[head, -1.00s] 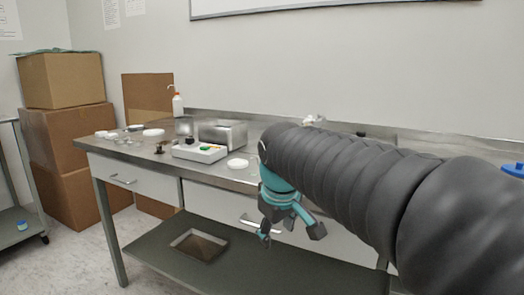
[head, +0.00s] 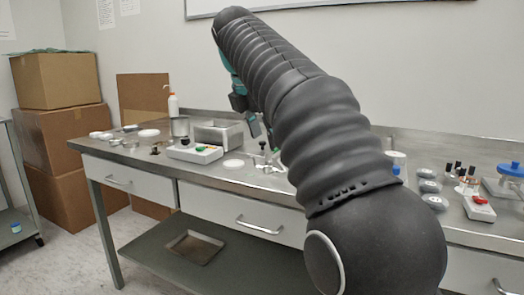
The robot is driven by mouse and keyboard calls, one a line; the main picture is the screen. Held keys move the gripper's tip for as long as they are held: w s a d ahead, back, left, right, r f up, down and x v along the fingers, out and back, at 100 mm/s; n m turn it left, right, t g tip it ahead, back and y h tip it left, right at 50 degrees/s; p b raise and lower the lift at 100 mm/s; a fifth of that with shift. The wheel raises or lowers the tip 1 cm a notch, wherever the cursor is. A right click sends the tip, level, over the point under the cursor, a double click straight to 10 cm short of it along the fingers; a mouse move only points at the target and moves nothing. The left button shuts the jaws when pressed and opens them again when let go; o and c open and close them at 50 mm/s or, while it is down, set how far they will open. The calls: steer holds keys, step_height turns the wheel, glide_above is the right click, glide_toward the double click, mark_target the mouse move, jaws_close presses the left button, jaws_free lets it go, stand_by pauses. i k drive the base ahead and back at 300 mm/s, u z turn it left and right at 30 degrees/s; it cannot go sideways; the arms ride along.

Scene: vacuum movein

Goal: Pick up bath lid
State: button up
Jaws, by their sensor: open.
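My gripper (head: 253,120) is raised above the steel bench, partly hidden behind my dark ribbed arm. Its visible fingers point down, apart and empty. A shiny metal box (head: 217,136) stands on the bench, to the left of and beyond the gripper in the picture. A round white disc (head: 233,163) lies flat near the bench's front edge. Another flat white disc (head: 149,133) lies farther left. I cannot tell for certain which of these pieces is the bath lid.
A white bottle with an orange top (head: 173,105) stands behind. Small clamp-like metal pieces (head: 266,160) lie right of the disc. Bottles, grey discs and a blue-topped item (head: 509,170) crowd the right.

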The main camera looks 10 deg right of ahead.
mark_target(259, 150)
steer(key=i, duration=1)
